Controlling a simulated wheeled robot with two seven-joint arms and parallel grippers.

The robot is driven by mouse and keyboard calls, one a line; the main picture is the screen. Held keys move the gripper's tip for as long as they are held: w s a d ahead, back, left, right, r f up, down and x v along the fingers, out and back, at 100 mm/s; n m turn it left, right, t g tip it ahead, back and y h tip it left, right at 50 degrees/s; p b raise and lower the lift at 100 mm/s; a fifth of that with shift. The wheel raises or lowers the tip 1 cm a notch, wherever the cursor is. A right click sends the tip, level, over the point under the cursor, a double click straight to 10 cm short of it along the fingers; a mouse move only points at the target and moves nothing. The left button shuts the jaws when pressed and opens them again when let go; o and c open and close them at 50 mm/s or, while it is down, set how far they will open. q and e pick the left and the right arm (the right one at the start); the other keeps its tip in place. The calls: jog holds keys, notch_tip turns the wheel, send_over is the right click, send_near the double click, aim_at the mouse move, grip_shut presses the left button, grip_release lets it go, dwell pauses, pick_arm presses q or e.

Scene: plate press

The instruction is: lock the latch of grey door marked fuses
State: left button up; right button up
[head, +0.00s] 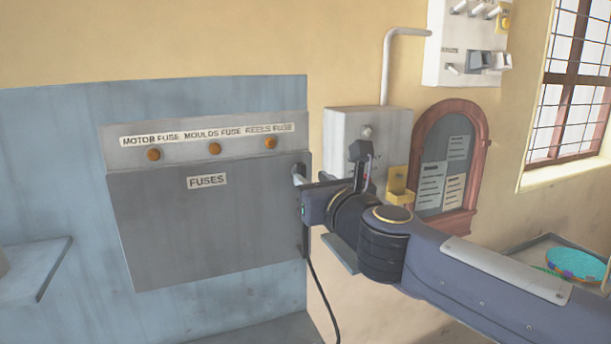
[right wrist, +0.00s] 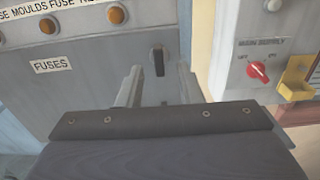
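The grey door marked FUSES (head: 205,220) looks shut, lying flat below the strip with three orange lamps. It also shows in the right wrist view (right wrist: 75,95). Its latch (right wrist: 158,61) is a small dark upright handle near the door's right edge. My right gripper (head: 304,180) is at that right edge in the head view, where the latch is hard to make out. In the right wrist view my right gripper (right wrist: 160,88) is open, its two grey fingers spread. The latch shows beyond and between them, and contact cannot be told. My left gripper is not in view.
Right of the door are a grey box (head: 345,125) with a red main supply knob (right wrist: 258,70), a yellow holder (head: 400,190) and a wooden-framed notice board (head: 458,140). A shelf (head: 35,268) juts out at left. A dark cable hangs below my right gripper.

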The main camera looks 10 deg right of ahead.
aim_at(304, 173)
jog(key=shift+w+a, duration=0.25)
jog(key=shift+w, duration=0.8)
jog(key=shift+w+a, duration=0.25)
jog(key=shift+w, duration=0.75)
jog(key=c, duration=0.7)
